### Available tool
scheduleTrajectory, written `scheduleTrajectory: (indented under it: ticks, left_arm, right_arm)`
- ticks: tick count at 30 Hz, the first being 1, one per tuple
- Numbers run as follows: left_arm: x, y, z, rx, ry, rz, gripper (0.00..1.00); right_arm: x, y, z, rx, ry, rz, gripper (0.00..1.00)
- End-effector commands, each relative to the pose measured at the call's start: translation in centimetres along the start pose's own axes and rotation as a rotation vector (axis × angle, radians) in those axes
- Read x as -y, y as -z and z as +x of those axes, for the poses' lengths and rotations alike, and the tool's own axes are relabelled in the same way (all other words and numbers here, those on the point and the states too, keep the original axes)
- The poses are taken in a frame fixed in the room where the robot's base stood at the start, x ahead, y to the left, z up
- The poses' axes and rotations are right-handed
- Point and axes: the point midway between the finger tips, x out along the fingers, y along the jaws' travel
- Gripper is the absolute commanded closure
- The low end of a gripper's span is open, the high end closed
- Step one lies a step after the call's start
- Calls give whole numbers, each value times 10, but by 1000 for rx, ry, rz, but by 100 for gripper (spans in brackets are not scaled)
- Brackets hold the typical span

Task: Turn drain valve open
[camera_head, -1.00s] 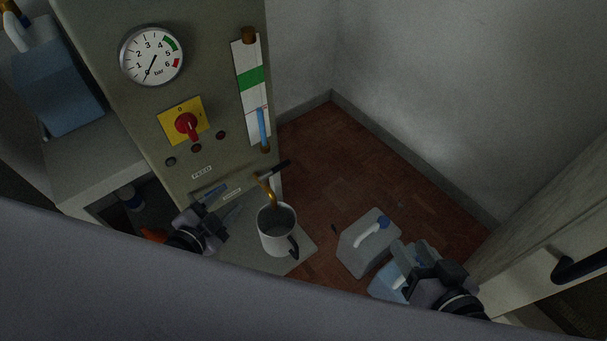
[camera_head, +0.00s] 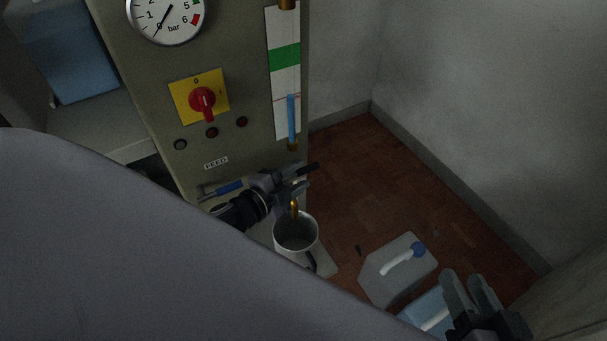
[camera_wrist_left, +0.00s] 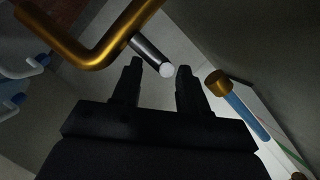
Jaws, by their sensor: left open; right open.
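The drain valve's black lever (camera_head: 307,169) sticks out to the right at the lower front of the panel, above a brass spout (camera_head: 295,208). My left gripper (camera_head: 298,184) is open, just below and beside the lever. In the left wrist view, the brass pipe (camera_wrist_left: 92,52) bends across the top left. A dark rod with a pale end (camera_wrist_left: 151,54) points down in front of the gap between my open left fingers (camera_wrist_left: 160,78); I cannot tell if they touch. My right gripper (camera_head: 470,282) is open and empty at the lower right.
A grey mug (camera_head: 296,232) stands under the spout. A grey jug (camera_head: 397,272) and a light blue container (camera_head: 425,309) are near my right gripper. A red switch (camera_head: 203,101) is above.

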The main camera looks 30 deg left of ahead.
Motion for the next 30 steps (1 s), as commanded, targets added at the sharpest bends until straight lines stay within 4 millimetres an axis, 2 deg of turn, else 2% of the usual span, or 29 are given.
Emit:
scheduleTrajectory:
  ticks: [3, 7, 18, 22, 30]
  left_arm:
    - [-1, -1, 14, -2, 1, 1, 57]
    - [-1, -1, 22, 0, 0, 0, 57]
    - [0, 0, 25, 1, -1, -1, 57]
    - [0, 0, 25, 0, -1, -1, 99]
    - [1, 2, 24, -28, -19, 10, 100]
  right_arm:
    - [-3, -2, -1, -12, -10, -20, 57]
    - [-4, -1, -2, -22, -16, -35, 57]
    - [-5, 1, -3, -28, -20, -41, 57]
    - [-5, 1, -3, -29, -20, -41, 57]
    - [-2, 5, -5, -24, -12, -30, 57]
